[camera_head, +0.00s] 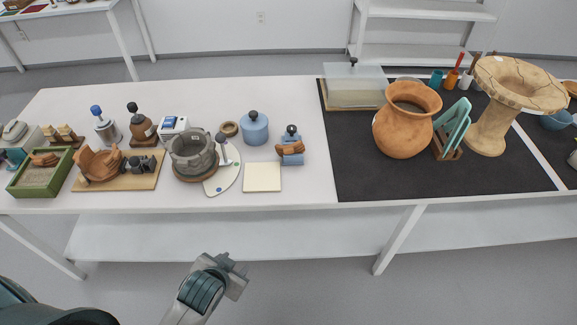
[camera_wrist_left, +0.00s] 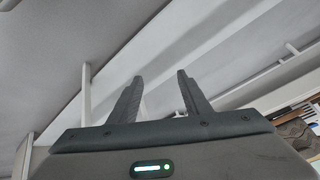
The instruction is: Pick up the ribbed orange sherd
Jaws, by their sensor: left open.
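An orange-brown sherd (camera_head: 290,148) rests on a small blue stand (camera_head: 291,159) right of the table's middle. Another brown-orange sherd (camera_head: 44,159) lies in the green-rimmed sand tray (camera_head: 40,192) at far left. Ribs are too small to make out on either. My left gripper (camera_head: 232,265) is in front of the table, below the tabletop's front edge and apart from both sherds. In the left wrist view its two fingers (camera_wrist_left: 160,88) are spread with nothing between them. My right gripper is not in view.
A broken orange pot (camera_head: 98,163) stands on a wooden board. A grey pot (camera_head: 193,152), a cream tile (camera_head: 262,178) and a blue jar (camera_head: 254,129) stand nearby. A large orange jar (camera_head: 405,122) is on the dark mat (camera_head: 350,180). The white tabletop's front strip is largely clear.

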